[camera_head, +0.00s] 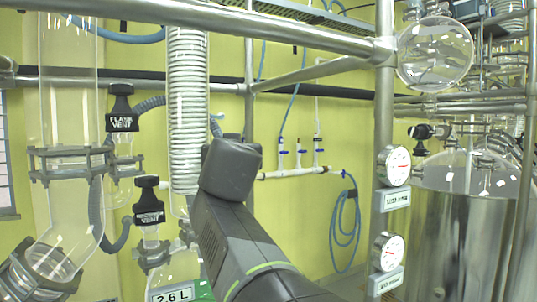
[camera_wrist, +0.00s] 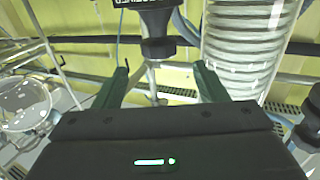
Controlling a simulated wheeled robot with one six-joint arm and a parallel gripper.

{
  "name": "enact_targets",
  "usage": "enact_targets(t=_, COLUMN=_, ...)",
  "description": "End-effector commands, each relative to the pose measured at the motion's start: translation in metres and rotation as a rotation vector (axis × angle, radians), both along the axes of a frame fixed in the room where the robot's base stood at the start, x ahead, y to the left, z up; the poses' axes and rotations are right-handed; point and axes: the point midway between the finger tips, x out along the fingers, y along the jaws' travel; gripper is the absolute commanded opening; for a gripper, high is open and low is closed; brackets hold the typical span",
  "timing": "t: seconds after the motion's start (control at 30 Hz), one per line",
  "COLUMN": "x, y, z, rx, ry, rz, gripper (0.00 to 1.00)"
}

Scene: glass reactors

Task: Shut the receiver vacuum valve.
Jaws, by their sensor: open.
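No label in view can be read as receiver vacuum valve, so I cannot tell which valve it is. In the head view a black knob marked FLASK VENT (camera_head: 122,122) stands at the left. A lower black knob, whose label ends in VENT (camera_head: 149,216), sits above a glass stem; its first word is too small to read surely. In the wrist view my gripper (camera_wrist: 160,86) is open. A black valve knob (camera_wrist: 156,22) shows just beyond and above the fingers, with its pale stem between them; no contact shows. In the head view my arm hides the fingertips.
A coiled glass condenser (camera_head: 187,95) stands close by the arm, and shows right of the fingers in the wrist view. A glass receiver marked 2.6 L (camera_head: 172,293) is below. Metal rails (camera_head: 230,20), round gauges (camera_head: 393,165) and a steel vessel (camera_head: 455,230) stand around.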

Motion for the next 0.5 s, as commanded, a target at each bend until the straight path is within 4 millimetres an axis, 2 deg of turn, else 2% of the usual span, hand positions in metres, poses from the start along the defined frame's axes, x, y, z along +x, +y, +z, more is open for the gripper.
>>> enact_targets(t=0.03, x=-0.011, y=-0.002, z=-0.001, rx=0.003, ry=-0.002, rz=0.003, gripper=0.66)
enact_targets(t=0.2, x=-0.036, y=-0.007, z=-0.001, rx=0.003, ry=-0.002, rz=0.003, gripper=0.66)
enact_targets(t=0.33, x=-0.049, y=-0.010, z=0.000, rx=0.001, ry=-0.002, rz=0.002, gripper=0.66)
enact_targets(t=0.5, x=-0.055, y=-0.012, z=0.000, rx=0.000, ry=0.000, rz=0.000, gripper=0.66)
